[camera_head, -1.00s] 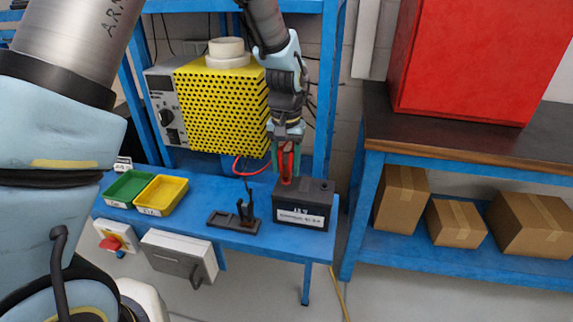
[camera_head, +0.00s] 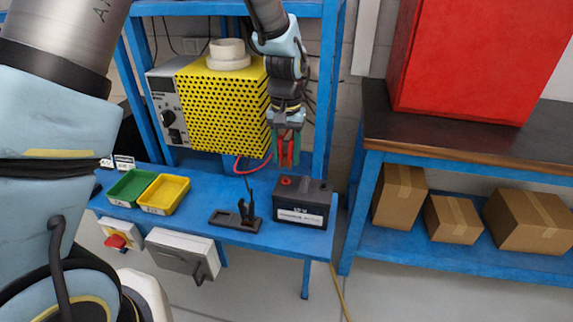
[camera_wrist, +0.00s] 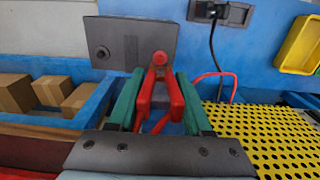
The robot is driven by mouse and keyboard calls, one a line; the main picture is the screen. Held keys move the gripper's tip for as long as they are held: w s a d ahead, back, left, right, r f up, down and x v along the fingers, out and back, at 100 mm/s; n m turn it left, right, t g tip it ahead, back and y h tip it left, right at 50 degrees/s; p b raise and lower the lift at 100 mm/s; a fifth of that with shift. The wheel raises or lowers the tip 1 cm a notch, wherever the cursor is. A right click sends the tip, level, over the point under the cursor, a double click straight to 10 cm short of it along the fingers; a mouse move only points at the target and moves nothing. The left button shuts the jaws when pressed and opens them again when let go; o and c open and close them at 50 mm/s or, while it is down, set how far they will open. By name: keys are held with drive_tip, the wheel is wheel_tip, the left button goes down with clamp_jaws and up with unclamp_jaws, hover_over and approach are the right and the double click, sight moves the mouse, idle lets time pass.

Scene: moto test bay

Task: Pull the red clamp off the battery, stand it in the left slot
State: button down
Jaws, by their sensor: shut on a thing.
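My gripper (camera_head: 287,145) is shut on the red clamp (camera_head: 287,152) and holds it upright just above the black battery (camera_head: 301,212). In the wrist view the red clamp (camera_wrist: 160,88) sits between the green fingers, with its red cable looping to the side. The battery's red terminal (camera_head: 286,181) shows bare below the clamp. The dark slotted holder (camera_head: 222,217) lies on the blue bench left of the battery. A black clamp (camera_head: 246,210) stands in its right slot; the left slot looks empty.
Green (camera_head: 130,187) and yellow (camera_head: 163,195) bins are at the bench's left. A dark-topped table (camera_head: 450,140) stands to the right.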

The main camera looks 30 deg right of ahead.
sight(286, 138)
drive_tip(key=shift+r+p, duration=0.4)
drive_tip(key=shift+r, duration=0.3)
drive_tip(key=shift+r, duration=0.1)
drive_tip(key=shift+r+p, duration=1.8)
drive_tip(key=shift+r, duration=0.6)
